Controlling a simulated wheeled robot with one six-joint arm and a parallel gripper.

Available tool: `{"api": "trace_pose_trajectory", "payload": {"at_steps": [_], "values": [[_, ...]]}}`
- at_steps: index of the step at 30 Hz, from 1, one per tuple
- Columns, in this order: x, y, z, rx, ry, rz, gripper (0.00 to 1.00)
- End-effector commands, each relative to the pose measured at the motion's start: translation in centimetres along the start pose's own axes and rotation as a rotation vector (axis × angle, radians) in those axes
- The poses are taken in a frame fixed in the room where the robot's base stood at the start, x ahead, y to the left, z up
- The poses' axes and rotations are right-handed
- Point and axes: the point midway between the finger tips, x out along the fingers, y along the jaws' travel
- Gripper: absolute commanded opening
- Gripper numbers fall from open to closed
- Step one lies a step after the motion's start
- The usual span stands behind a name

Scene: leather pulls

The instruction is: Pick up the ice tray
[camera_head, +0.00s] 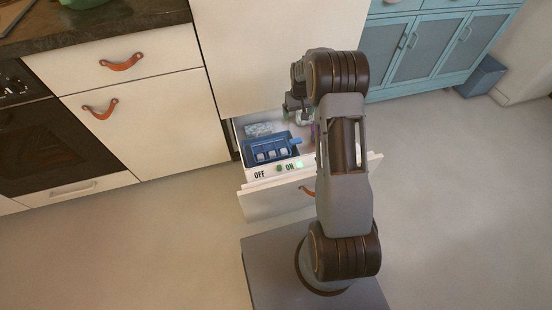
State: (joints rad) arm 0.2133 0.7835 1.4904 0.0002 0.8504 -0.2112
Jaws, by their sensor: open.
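A blue ice tray (268,148) with several whitish cubes in its front row lies in an open freezer drawer (266,203) low in the white cabinet front. A light blue tab sticks out at its right end. My gripper (299,117) is open, above the back right part of the drawer and apart from the tray as far as I can tell. My arm hides the drawer's right side, and the fingertips are small and partly hidden.
A pale patterned packet (258,129) lies behind the tray. An oven (50,140) stands left, a blue cabinet (425,48) at the back right.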

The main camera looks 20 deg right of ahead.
Motion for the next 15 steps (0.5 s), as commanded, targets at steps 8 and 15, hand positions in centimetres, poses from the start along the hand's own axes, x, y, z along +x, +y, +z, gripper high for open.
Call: {"api": "trace_pose_trajectory", "payload": {"at_steps": [8,15], "values": [[6.7,0.9,-0.4,0.001,-0.020,-0.004,0.92],[10.7,0.9,-0.4,0.002,-0.018,-0.004,0.92]]}}
